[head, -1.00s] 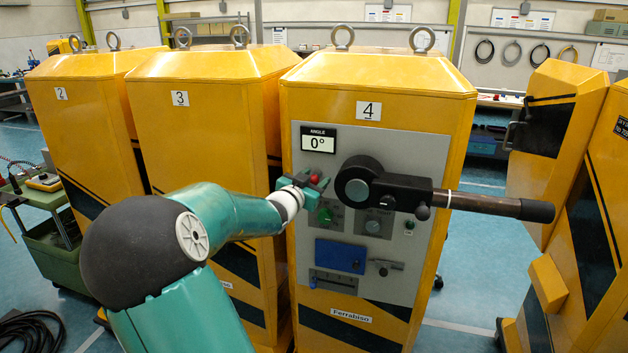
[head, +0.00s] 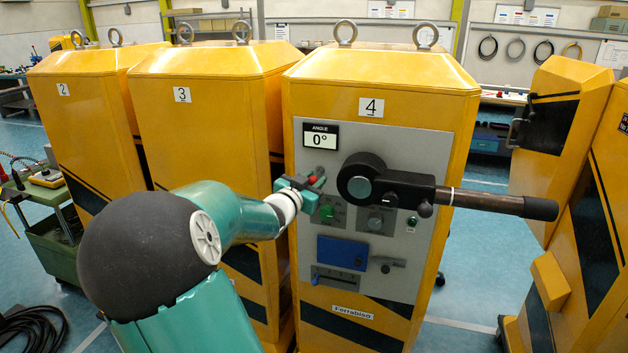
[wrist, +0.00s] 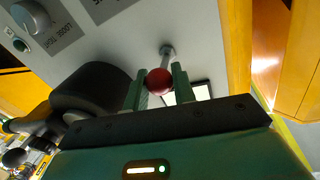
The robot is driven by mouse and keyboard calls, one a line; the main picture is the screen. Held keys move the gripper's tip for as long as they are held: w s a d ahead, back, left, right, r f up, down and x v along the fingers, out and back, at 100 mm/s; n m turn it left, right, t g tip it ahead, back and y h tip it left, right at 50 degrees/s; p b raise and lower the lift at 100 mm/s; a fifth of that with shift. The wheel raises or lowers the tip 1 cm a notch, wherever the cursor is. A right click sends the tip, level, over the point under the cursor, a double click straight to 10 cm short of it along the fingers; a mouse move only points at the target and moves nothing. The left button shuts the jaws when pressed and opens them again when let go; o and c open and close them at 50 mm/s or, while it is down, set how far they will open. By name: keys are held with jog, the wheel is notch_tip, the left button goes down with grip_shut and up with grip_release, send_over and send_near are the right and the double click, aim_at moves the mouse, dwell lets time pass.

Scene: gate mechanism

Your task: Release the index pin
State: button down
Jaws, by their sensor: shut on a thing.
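The index pin's red ball knob (wrist: 159,81) sits between my gripper's two green fingers in the wrist view. Its metal shaft (wrist: 167,55) runs from the knob to the grey panel. My gripper (head: 312,182) is shut on the knob, left of the black hub, and stands a little off the panel. In the head view the knob (head: 311,179) is partly hidden by the fingers. The black lever arm (head: 450,195) points right from the round hub (head: 361,182), nearly level. The angle display (head: 320,136) reads 0°.
The panel (head: 415,150) is on yellow cabinet 4 (head: 380,75). A green knob (head: 327,213), a dial (head: 375,224) and a blue plate (head: 341,254) lie below. The hub is close to my gripper's right. Cabinet 3 (head: 200,120) stands to the left.

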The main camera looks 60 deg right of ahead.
jog(key=c, duration=1.2)
grip_release()
jog(key=shift+a, duration=0.25)
jog(key=shift+d, duration=0.2)
jog(key=a, duration=1.4)
jog(key=shift+w, duration=0.25)
